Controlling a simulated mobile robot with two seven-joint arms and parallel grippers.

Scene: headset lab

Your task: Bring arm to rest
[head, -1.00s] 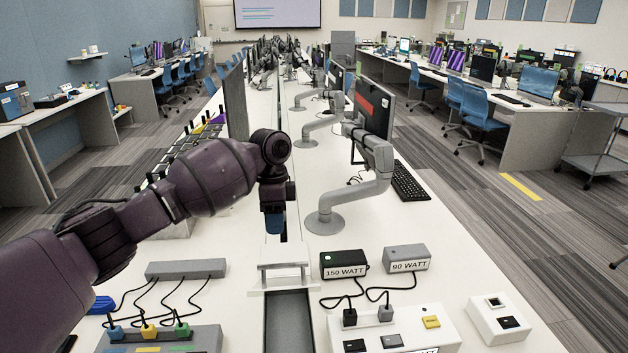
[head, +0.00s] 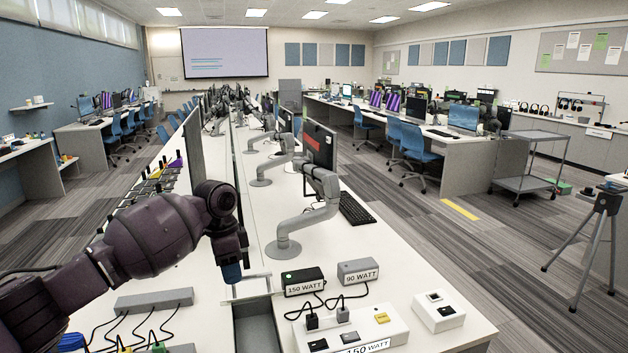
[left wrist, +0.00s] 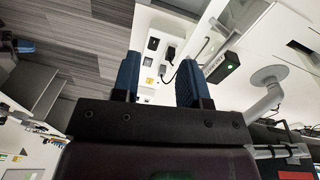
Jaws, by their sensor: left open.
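My left arm comes in from the left in the head view and reaches over the long white bench. My left gripper (head: 232,272) points down above the bench, near the slot along its middle. In the left wrist view its two blue fingers (left wrist: 160,80) are apart, with nothing held between them. My right gripper is in neither view.
The 150 watt box (head: 303,281) and 90 watt box (head: 358,271) lie on the bench right of the gripper. A socket block (head: 350,329), a grey strip (head: 153,299) and a grey monitor arm (head: 300,225) are near.

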